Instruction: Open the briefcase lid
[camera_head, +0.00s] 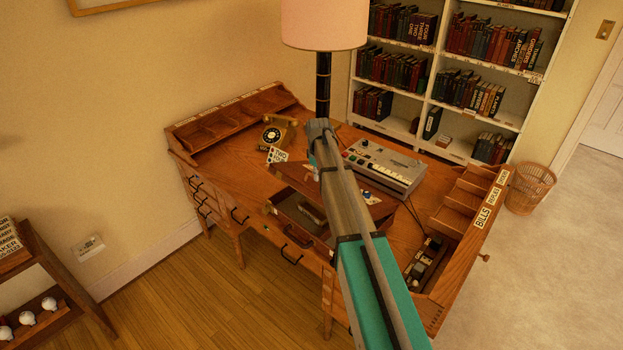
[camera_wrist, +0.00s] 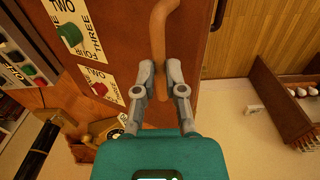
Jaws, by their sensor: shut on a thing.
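The briefcase (camera_head: 296,222) lies on the wooden desk with its lid (camera_head: 338,190) raised at an angle. Its dark interior shows, with a small pale object inside. In the wrist view, my gripper (camera_wrist: 162,88) is shut on a tan curved bar that looks like the lid handle (camera_wrist: 158,32). The bar runs between both fingers beside a broad brown panel (camera_wrist: 120,30). In the head view, my arm crosses in front of the briefcase and hides part of the lid and the grip.
A telephone (camera_head: 278,133) and a grey machine with keys (camera_head: 385,168) stand close behind the briefcase. A lamp (camera_head: 323,75) rises behind my arm. Raised wooden compartments (camera_head: 470,210) border the desk's right side. Open floor (camera_head: 215,285) lies in front.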

